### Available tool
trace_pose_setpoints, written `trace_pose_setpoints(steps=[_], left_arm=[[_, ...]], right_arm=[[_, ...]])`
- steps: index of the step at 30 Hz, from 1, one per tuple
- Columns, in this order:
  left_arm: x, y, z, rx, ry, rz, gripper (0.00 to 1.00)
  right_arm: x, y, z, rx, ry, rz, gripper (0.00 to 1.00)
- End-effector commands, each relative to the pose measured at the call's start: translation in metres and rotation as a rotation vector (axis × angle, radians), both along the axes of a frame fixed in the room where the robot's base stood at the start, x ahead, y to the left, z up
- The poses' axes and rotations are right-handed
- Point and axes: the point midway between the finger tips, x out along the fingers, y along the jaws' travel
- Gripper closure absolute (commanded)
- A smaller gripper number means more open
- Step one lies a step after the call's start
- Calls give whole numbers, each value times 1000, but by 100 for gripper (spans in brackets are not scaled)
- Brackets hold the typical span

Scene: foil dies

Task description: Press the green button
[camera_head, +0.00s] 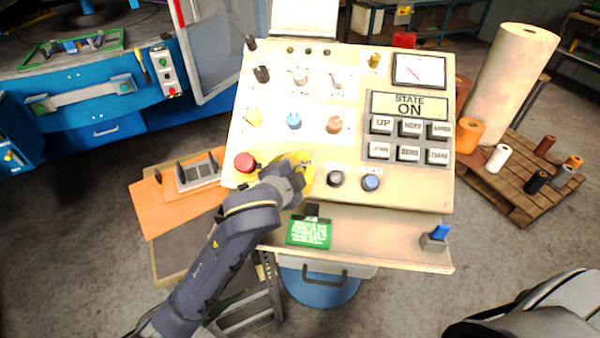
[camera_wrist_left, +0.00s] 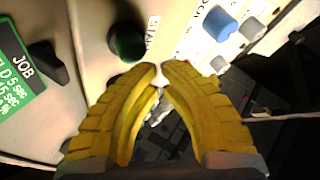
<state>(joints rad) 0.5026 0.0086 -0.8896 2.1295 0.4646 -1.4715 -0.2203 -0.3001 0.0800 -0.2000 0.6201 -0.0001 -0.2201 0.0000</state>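The green button (camera_wrist_left: 127,42) is a round dark green cap in a black ring in the left wrist view. The tips appear beside the green button; contact is not visible. My right gripper is not in view.
A red button (camera_head: 245,162) sits left of my left gripper. A green job card (camera_head: 308,232) lies below, with a black clip above it. Switches, labelled grey keys and a "STATE ON" display (camera_head: 410,105) fill the panel. A blue-topped switch (camera_head: 435,237) stands at the lower right.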

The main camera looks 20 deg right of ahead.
Motion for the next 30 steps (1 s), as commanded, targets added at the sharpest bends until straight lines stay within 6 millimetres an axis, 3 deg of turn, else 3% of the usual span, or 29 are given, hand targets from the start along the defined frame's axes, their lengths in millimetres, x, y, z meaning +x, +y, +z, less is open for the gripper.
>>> trace_pose_setpoints(steps=[18,30], left_arm=[[-23,11,37,-2,-1,-1,100],[-26,13,41,-1,0,-1,100]], right_arm=[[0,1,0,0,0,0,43],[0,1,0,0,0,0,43]])
